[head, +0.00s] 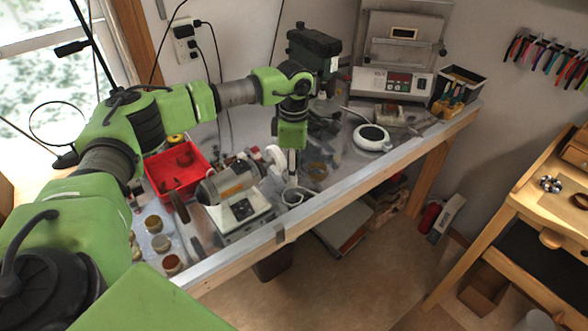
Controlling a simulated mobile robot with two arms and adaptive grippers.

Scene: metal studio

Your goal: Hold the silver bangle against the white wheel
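The polishing motor (232,184) stands on the metal-topped bench, with a white wheel (275,158) on its right end and a dark brown wheel on its left. My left arm reaches over the bench from the left. My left gripper (292,181) points down just right of the white wheel, its narrow fingers close together. A silver bangle (298,197) is at the fingertips, tilted, near the bench's front edge, and the gripper appears shut on it. The bangle looks a little below and right of the wheel; whether they touch is too small to tell. My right gripper is out of view.
A red tray (177,168) and several small jars (162,243) stand left of the motor. A white round device (371,137) and a kiln-like unit (397,55) stand to the right. A wooden workbench (547,215) is at far right.

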